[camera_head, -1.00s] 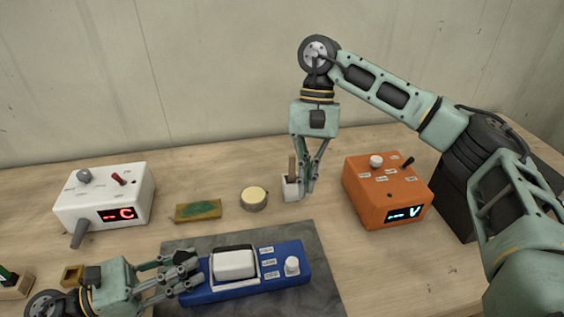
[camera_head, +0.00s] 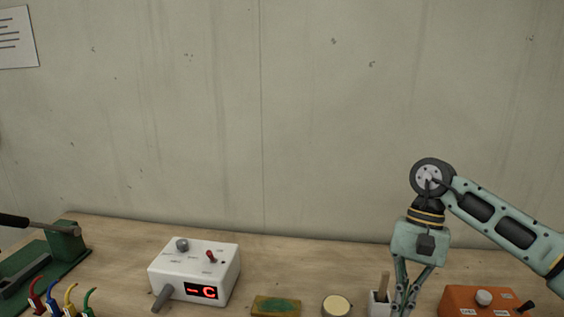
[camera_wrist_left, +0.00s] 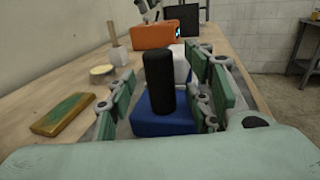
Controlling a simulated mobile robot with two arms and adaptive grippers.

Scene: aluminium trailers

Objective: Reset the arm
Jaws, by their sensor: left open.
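My right arm comes in from the right in the head view. Its gripper (camera_head: 406,298) points down just right of a small white holder (camera_head: 379,305) with a wooden stick. The fingertips are cut off by the bottom edge, and I cannot tell whether they are shut. My left gripper (camera_wrist_left: 165,108) does not show in the head view. In the left wrist view its fingers are spread around a blue box (camera_wrist_left: 165,125) with a white part on top.
A white box with a red display (camera_head: 195,272), a sponge (camera_head: 276,306), a round tin (camera_head: 336,305) and an orange box (camera_head: 485,302) line the wooden table. A green stand (camera_head: 66,245) and coloured clips (camera_head: 62,300) are at left.

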